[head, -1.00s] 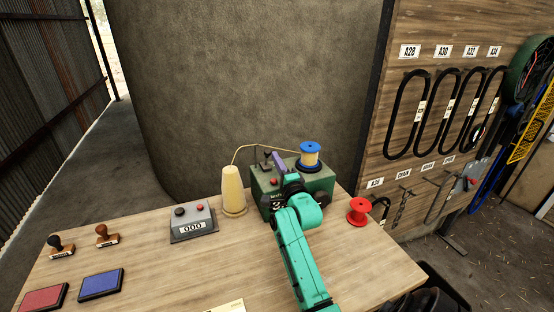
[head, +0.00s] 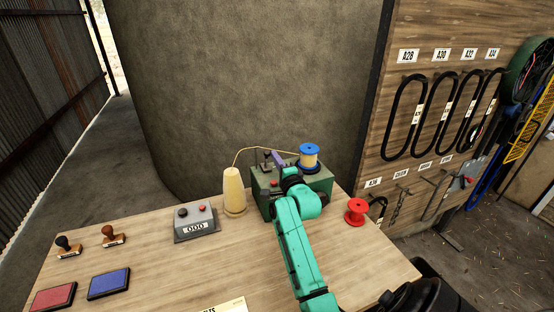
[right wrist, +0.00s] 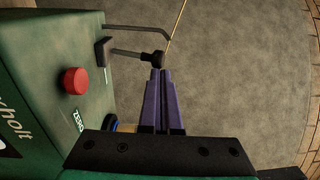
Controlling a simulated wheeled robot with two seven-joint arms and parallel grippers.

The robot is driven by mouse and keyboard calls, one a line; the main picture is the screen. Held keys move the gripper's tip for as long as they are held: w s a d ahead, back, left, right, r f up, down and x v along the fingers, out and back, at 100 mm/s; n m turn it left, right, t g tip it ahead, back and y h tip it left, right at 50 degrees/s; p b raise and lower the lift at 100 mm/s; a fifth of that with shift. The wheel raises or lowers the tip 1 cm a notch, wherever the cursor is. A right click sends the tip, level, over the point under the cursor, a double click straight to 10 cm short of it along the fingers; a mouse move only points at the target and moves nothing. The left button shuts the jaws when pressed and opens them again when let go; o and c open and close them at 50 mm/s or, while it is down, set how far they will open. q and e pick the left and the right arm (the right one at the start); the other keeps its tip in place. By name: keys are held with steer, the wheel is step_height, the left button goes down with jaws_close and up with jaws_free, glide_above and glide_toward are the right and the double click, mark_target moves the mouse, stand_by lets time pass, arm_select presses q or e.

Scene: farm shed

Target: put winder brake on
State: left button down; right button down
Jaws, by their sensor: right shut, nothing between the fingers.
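The winder (head: 318,185) is a green box at the back right of the table, carrying a blue-flanged spool (head: 309,151) of twine. In the right wrist view its green side (right wrist: 45,50) fills the left, with a red button (right wrist: 75,81). A metal lever with a round black knob (right wrist: 153,58) sticks out from a black block on it. My right gripper (right wrist: 160,72) is shut and empty, its purple fingertips close to the knob; I cannot tell whether they touch it. In the head view the right gripper (head: 277,155) is above the winder's left part. My left gripper is not in view.
A twine cone (head: 234,192) stands left of the winder, its strand running to the machine. A grey counter box (head: 195,229) is farther left. A red empty spool (head: 356,211) is on the right. Stamps and ink pads (head: 108,284) lie front left.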

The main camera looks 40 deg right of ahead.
steer(key=shift+w+d+r+p, duration=0.1)
steer(key=shift+w+r+p, duration=0.25)
steer(key=shift+r+p, duration=0.25)
steer(key=shift+w+d+r+p, duration=0.1)
steer(key=shift+w+p, duration=0.15)
steer(key=shift+p, duration=0.1)
steer(key=shift+r+x, duration=0.2)
steer(key=shift+x, duration=0.95)
steer(key=shift+r+x, duration=0.15)
steer(key=shift+x, duration=1)
